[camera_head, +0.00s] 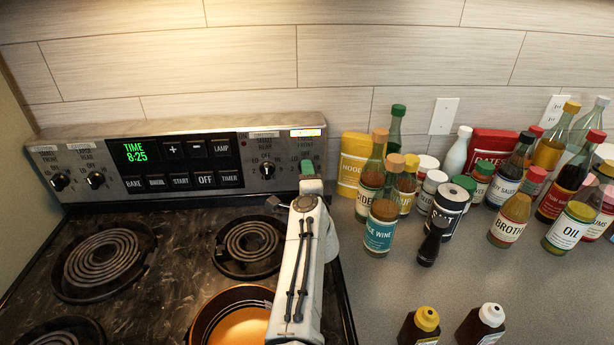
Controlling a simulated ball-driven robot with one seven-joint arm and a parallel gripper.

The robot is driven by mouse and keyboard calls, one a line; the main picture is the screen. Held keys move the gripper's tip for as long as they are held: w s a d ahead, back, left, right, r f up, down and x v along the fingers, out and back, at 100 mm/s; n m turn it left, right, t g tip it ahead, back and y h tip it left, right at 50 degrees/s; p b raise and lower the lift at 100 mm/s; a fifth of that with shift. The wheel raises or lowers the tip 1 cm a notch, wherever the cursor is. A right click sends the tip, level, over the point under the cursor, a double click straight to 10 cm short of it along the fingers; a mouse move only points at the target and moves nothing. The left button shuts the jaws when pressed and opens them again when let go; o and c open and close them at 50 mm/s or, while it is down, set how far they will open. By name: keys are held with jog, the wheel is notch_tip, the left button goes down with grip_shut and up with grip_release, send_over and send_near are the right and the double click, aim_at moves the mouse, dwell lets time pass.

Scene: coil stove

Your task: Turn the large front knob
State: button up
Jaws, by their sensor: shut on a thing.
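The stove's control panel (190,135) stands at the back, with a row of dark knobs. The large front knob is at the panel's right end, under a lit label (307,133). It is hidden behind my gripper (308,172), which reaches the panel there and is shut on it. The fingers are mostly covered by my own white arm, so the knob's angle cannot be seen.
Other knobs stand at the left (60,182) and just left of my gripper (267,170). Bottles and jars (382,225) crowd the counter at right.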

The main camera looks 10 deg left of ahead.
jog(key=o, duration=1.1)
jog(key=shift+c, duration=0.2)
jog(key=p+v, duration=0.2)
jog(key=v, duration=0.9)
jog(key=shift+w, duration=0.15)
jog(key=shift+c, duration=0.4)
